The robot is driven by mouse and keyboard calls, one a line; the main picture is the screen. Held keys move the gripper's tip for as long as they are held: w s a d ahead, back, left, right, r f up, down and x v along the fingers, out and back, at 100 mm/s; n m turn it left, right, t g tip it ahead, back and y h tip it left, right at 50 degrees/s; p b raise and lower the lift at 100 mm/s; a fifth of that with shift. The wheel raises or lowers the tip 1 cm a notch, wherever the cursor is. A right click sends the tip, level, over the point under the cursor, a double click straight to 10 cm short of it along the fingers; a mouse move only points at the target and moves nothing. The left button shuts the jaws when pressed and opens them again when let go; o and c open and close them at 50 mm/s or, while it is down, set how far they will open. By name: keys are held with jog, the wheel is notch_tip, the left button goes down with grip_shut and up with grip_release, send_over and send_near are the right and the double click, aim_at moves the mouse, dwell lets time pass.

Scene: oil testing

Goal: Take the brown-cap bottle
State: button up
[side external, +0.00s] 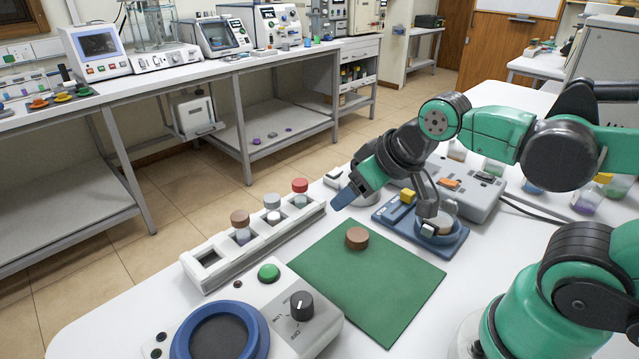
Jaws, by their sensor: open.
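A brown-cap bottle (241,227) stands upright in a white rack (222,270). Only its cap and upper clear part show above the rack. Beside it in the same rack stand a grey-cap bottle (272,208) and a red-cap bottle (299,193). The front-left slot of the rack is empty. My gripper (345,197) is up and to the right of the rack, apart from the brown-cap bottle, with a blue finger angled down to the left. It is open, and no object shows in it.
A brown round piece (357,238) sits on a green mat (390,285). A control box (260,325) with a blue ring, green button and black knob stands in front of the rack. A blue-based device (415,232) stands behind the mat. Most of the mat is clear.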

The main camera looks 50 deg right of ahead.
aim_at(449, 188)
jog(key=shift+o, duration=0.2)
jog(key=o, duration=0.6)
jog(key=s+d+g, duration=0.2)
jog(key=d, duration=0.4)
jog(key=s+d+f+n+g, duration=0.1)
jog(key=s+d+g, duration=0.1)
jog(key=d, duration=0.3)
jog(key=s+d+f+g, duration=0.1)
jog(key=s+d+g, duration=0.1)
jog(key=d, duration=0.4)
jog(key=shift+s+d+f+n+g, duration=0.25)
jog(key=shift+d+n+g, duration=0.05)
jog(key=shift+g, duration=0.2)
jog(key=shift+s+d+f, duration=0.1)
jog(key=shift+f, duration=2.75)
